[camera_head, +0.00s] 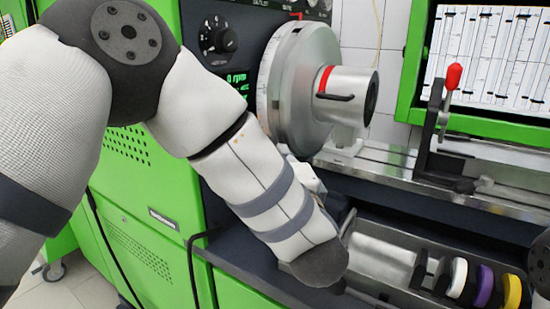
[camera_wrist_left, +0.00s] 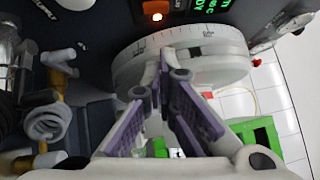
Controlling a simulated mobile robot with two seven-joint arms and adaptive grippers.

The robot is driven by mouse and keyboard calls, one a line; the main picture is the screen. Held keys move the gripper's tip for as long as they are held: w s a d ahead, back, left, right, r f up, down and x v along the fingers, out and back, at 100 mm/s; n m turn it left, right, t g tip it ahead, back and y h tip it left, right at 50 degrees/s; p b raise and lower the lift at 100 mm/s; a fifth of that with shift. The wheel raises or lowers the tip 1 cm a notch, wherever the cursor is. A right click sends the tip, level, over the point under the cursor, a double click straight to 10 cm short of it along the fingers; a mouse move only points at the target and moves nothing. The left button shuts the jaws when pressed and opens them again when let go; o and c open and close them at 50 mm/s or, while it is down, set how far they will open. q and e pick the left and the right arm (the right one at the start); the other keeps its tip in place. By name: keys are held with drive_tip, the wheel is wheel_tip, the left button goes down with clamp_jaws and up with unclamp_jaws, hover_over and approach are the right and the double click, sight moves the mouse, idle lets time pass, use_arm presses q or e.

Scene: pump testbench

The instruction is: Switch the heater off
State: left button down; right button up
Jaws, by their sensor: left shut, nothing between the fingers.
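In the left wrist view my left gripper (camera_wrist_left: 160,72) is shut and empty. Its fingers point towards the bench's round metal drum with a scale (camera_wrist_left: 190,45). A small orange lit button or lamp (camera_wrist_left: 157,11) sits on the dark panel beyond the fingertips, beside green display text. I cannot tell whether it is the heater switch; its label is not readable. The fingers are apart from it. In the head view my left arm crosses in front of the panel, and the left fingertips are hidden. My right gripper is not in view.
In the head view a black knob (camera_head: 218,39) and a green rpm display (camera_head: 237,80) are on the panel, left of the drum (camera_head: 300,88). A red-handled lever (camera_head: 453,77) stands on the metal rail. Coloured discs (camera_head: 484,286) sit in a tray at lower right.

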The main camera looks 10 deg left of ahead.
use_arm(q)
drive_tip(key=w+a+r, duration=0.1)
drive_tip(key=w+a, duration=0.5)
drive_tip(key=shift+w+r, duration=0.2)
